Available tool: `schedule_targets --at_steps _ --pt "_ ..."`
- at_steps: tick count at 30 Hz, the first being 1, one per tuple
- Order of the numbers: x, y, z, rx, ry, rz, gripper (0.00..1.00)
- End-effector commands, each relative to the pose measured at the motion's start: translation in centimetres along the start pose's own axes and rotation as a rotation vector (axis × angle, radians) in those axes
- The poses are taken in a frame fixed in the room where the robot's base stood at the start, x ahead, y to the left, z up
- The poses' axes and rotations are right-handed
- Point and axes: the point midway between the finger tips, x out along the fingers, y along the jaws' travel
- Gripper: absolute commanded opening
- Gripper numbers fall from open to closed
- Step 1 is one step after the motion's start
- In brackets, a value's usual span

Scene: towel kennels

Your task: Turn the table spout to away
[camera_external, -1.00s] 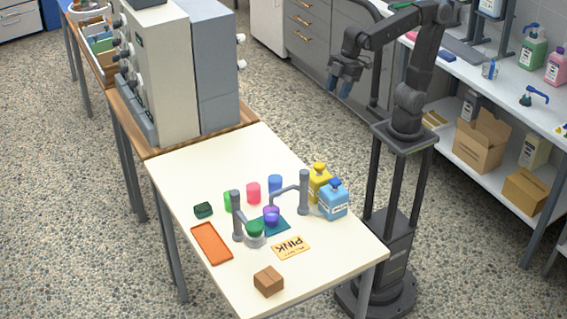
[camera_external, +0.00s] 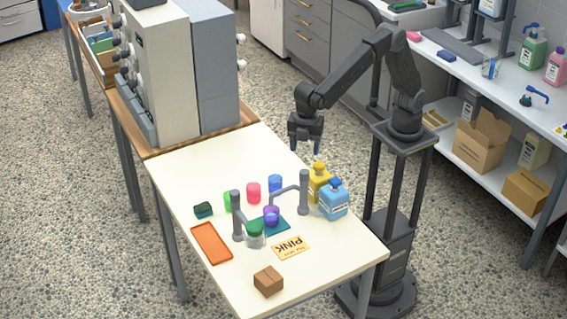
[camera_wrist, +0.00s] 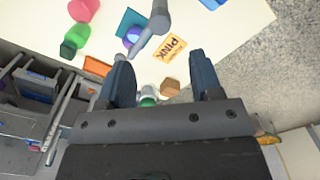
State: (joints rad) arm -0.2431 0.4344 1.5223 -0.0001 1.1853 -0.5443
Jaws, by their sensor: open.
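Two grey posts with side spouts stand on the cream table (camera_external: 190,165). The right spout (camera_external: 303,192) reaches left, its end by a purple cup (camera_external: 271,214) on a teal mat (camera_external: 273,227). The left spout (camera_external: 237,215) reaches toward a clear jar with a green top (camera_external: 255,228). I cannot tell which one is the table spout. My gripper (camera_external: 305,148) is open and empty, pointing down above the table's far right edge, apart from both spouts. In the wrist view, a grey spout arm (camera_wrist: 151,38) shows beyond my open fingers (camera_wrist: 158,70).
An orange tray (camera_external: 211,243), PINK card (camera_external: 290,248) and brown box (camera_external: 268,281) lie nearer. The table's back left is clear.

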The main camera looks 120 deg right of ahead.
Motion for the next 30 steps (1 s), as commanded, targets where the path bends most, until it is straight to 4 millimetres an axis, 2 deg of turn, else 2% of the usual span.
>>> schedule_targets --at_steps 1,6,13,19,28,30 --pt "1.3 0.0 0.1 0.001 -0.006 -0.003 0.59" --pt "4.8 -0.1 0.1 0.002 -0.004 -0.003 0.59" --pt "8.5 0.0 0.1 0.002 -0.002 -0.001 0.59" --pt "10.0 0.0 0.1 0.002 -0.001 0.000 0.59" --pt "10.1 0.0 0.1 0.002 0.000 0.000 0.59" --pt "10.1 0.0 0.1 0.002 0.000 0.000 0.52"
